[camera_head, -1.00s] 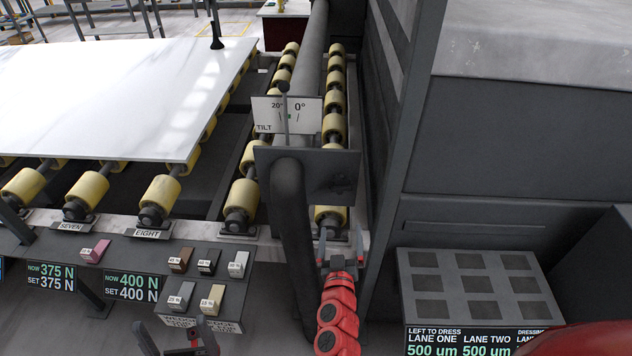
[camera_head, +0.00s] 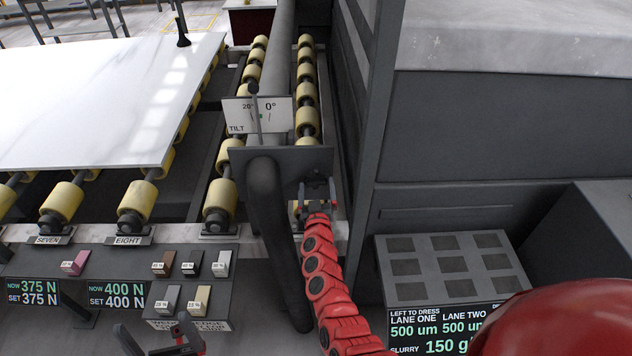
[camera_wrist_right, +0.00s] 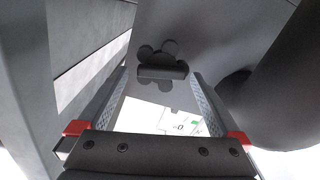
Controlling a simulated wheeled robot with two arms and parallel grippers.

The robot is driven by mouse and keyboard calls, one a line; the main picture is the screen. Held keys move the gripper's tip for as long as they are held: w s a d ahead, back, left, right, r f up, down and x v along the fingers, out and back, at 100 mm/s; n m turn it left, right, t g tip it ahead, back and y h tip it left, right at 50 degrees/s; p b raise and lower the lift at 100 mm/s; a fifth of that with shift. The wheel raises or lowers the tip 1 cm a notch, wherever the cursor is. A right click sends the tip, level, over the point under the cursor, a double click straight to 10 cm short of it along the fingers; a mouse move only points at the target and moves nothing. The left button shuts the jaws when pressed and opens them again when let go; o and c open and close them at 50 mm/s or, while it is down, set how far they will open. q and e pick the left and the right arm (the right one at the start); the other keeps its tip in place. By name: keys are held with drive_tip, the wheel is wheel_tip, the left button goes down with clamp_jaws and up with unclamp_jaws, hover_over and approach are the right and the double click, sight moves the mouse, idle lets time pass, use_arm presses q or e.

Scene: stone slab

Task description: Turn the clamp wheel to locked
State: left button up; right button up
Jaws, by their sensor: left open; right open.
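The clamp wheel (camera_wrist_right: 162,62) is a small dark lobed knob on a grey plate (camera_wrist_right: 205,35) in the right wrist view. In the head view the plate (camera_head: 290,160) stands below the tilt gauge, and my right gripper largely hides the wheel. My right gripper (camera_head: 318,188) is open in front of the plate's lower right part. In the right wrist view its fingers (camera_wrist_right: 162,80) lie on either side of the wheel; I cannot tell if they touch it. My left gripper (camera_head: 155,326) is open and empty at the bottom left, far from the wheel.
A thick dark pipe (camera_head: 268,220) runs down just left of my right gripper. A dark post (camera_head: 368,110) and machine housing (camera_head: 470,140) stand to the right. The tilt gauge (camera_head: 258,114) is above the plate. A white slab (camera_head: 90,100) rests on yellow rollers (camera_head: 137,202) at left.

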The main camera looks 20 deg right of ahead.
drive_tip(key=shift+w+f, duration=0.15)
drive_tip(key=shift+w, duration=0.7)
drive_tip(key=shift+w+d, duration=0.2)
drive_tip(key=shift+d, duration=0.05)
drive_tip(key=shift+c, duration=0.2)
drive_tip(key=c, duration=1.3)
drive_tip(key=shift+o, duration=0.2)
